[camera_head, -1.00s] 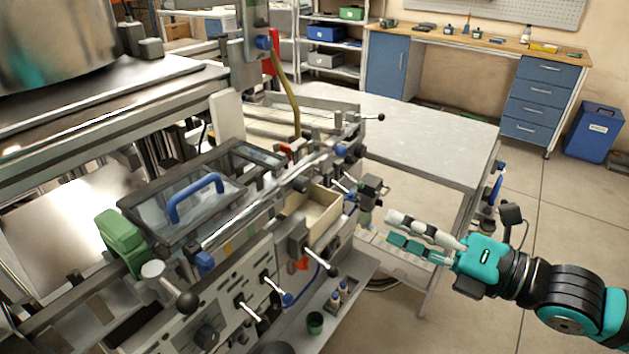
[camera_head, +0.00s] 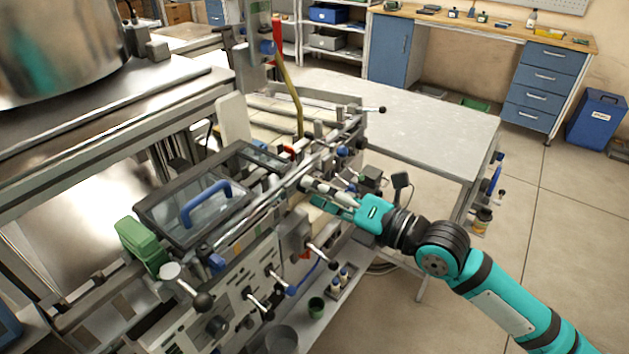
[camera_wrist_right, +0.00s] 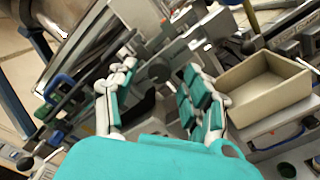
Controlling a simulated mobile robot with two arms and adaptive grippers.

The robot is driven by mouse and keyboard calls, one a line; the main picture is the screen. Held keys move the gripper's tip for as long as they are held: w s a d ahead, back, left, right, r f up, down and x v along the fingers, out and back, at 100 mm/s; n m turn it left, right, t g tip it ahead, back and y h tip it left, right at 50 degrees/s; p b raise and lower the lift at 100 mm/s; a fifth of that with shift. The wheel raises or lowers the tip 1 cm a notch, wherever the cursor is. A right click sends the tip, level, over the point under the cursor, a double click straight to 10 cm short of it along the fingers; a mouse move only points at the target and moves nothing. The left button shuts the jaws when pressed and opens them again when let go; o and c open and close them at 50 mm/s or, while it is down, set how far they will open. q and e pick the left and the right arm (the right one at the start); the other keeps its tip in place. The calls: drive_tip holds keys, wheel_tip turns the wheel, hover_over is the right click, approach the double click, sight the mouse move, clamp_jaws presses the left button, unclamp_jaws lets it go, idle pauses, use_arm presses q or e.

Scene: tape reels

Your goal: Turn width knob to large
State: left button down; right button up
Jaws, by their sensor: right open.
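My right gripper (camera_head: 308,187) reaches in from the right over the machine's front rail, its white and teal fingers pointing left. In the right wrist view the two fingers (camera_wrist_right: 158,82) are spread apart with nothing held. A dark round knob (camera_wrist_right: 158,68) shows between the fingertips, with a gap to each finger. I see no label on it, so I cannot tell whether it is the width knob or how it is set. In the head view the fingers cover this spot. My left gripper is in neither view now.
A beige open box (camera_wrist_right: 262,88) lies close beside the right finger. A clear-lidded cover with a blue handle (camera_head: 205,200) is left of the gripper. Black-ended levers (camera_head: 322,256) stick out of the front panel. A grey table (camera_head: 420,120) stands behind.

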drive_tip(key=shift+w+a, duration=0.4)
drive_tip(key=shift+a, duration=0.2)
clamp_jaws()
